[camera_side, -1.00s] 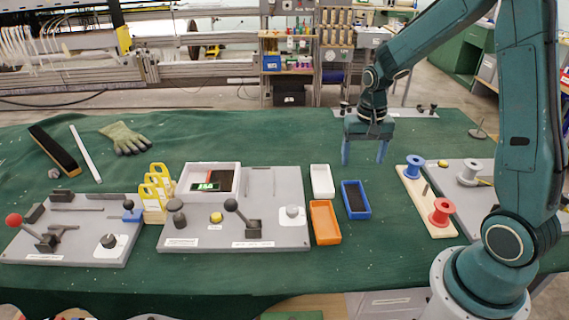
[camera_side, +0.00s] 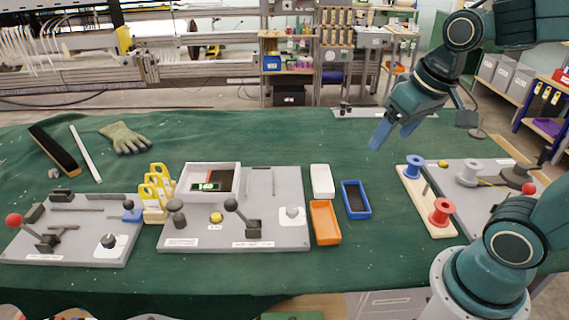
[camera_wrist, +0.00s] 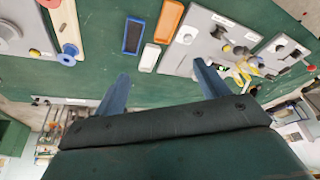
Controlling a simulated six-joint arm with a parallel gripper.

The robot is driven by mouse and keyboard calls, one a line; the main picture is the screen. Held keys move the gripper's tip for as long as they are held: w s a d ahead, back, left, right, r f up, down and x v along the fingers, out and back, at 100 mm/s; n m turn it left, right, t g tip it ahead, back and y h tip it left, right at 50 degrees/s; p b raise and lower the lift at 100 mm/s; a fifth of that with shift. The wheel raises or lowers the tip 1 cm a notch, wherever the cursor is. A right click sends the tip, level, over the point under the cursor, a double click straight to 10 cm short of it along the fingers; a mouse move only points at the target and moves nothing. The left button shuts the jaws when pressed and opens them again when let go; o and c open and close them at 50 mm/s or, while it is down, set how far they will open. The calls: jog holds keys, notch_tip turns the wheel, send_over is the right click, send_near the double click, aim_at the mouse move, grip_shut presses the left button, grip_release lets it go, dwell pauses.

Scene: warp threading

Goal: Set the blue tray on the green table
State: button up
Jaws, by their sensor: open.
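The blue tray (camera_side: 356,199) is a small rectangular tray with a dark inside. It lies flat on the green-covered table (camera_side: 270,275), right of the white and orange trays, and also shows at the top of the wrist view (camera_wrist: 133,36). My gripper (camera_side: 393,138) is above the back right part of the table, tilted, behind and to the right of the blue tray and clear of it. In the wrist view its two blue fingers (camera_wrist: 163,82) are spread apart with nothing between them.
A white tray (camera_side: 321,181) and an orange tray (camera_side: 325,222) lie left of the blue tray. A wooden board with spools (camera_side: 428,205) lies to its right. Grey panels with levers (camera_side: 275,180) fill the left. Bare cloth lies behind the trays.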

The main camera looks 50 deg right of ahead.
jog(key=s+a+r+n+t, duration=0.1)
jog(key=s+a+n, duration=0.1)
jog(key=s, duration=0.4)
jog(key=shift+a+r+t, duration=0.3)
jog(key=shift+r, duration=0.05)
